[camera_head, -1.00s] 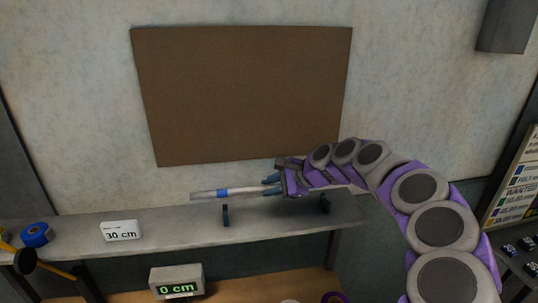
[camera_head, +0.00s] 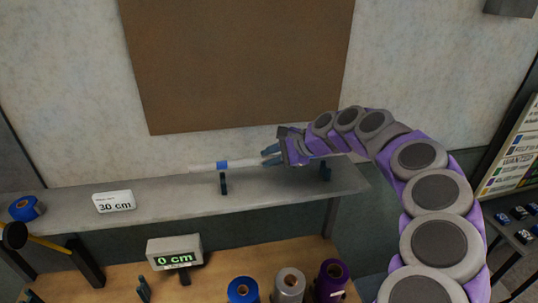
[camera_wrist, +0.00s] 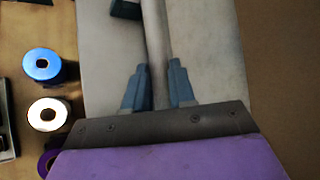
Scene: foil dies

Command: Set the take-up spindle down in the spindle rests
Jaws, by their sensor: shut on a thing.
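The take-up spindle (camera_head: 205,168) is a pale rod with a blue band, lying roughly level above the grey shelf. My gripper (camera_head: 270,156) is shut on it near its right part. In the wrist view the spindle (camera_wrist: 154,40) runs between the two blue-grey fingers of my gripper (camera_wrist: 160,80). My gripper and arm hide the spindle's right end.
The shelf (camera_head: 170,205) carries a "30 cm" card (camera_head: 115,202) and a blue tape roll (camera_head: 27,208). Below, a bench holds a "0 cm" display (camera_head: 174,251) and blue (camera_head: 242,290), silver (camera_head: 289,285) and purple (camera_head: 331,281) foil rolls. A brown board (camera_head: 240,60) hangs behind.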

